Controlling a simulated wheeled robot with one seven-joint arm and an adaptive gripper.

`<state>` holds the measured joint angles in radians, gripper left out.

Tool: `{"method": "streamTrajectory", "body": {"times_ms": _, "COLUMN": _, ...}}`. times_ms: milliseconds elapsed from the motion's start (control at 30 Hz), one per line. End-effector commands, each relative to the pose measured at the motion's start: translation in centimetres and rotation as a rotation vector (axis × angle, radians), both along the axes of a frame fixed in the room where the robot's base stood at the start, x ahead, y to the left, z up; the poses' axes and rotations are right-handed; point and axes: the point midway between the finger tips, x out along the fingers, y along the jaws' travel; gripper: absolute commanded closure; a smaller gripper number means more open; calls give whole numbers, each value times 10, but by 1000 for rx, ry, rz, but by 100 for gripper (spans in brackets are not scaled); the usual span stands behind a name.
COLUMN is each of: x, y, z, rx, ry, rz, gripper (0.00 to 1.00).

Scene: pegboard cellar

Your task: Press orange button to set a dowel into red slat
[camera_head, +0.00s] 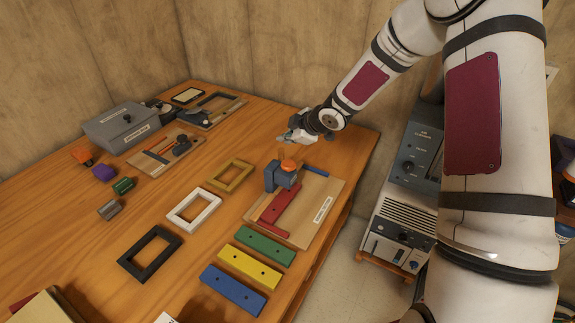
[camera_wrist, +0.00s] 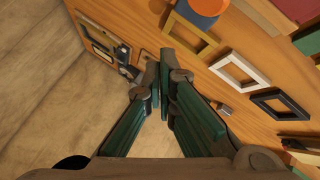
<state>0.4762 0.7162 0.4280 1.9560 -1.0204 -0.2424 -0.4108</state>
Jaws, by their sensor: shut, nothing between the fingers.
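The orange button (camera_head: 290,165) tops a small blue-grey press (camera_head: 279,178) on a light board (camera_head: 316,190) at the table's right side. The button also shows at the top of the wrist view (camera_wrist: 207,6). The red slat (camera_head: 282,208) lies on the board, its far end by the press. Whether a dowel sits in it cannot be told. My gripper (camera_head: 288,139) is above the table, beyond the press and apart from it. In the wrist view my gripper (camera_wrist: 160,90) has its fingers together with nothing between them.
Green (camera_head: 264,246), yellow (camera_head: 249,267) and blue (camera_head: 233,290) slats lie in front of the board. Black (camera_head: 151,276), white (camera_head: 194,192) and tan (camera_head: 247,177) frames lie to its left. A grey box (camera_head: 108,138) stands at the back left. An air cleaner (camera_head: 397,215) stands right of the table.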

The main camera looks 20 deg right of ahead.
Motion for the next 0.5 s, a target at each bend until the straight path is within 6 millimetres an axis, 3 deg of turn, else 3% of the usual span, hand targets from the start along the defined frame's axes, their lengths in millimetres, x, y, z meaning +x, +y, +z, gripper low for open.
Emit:
{"method": "streamTrajectory", "body": {"times_ms": 33, "x": 3, "y": 0, "z": -10, "rx": -1, "ry": 0, "rz": 2, "gripper": 100}}
{"method": "streamTrajectory", "body": {"times_ms": 500, "x": 2, "y": 0, "z": -57, "rx": -1, "ry": 0, "rz": 1, "gripper": 100}}
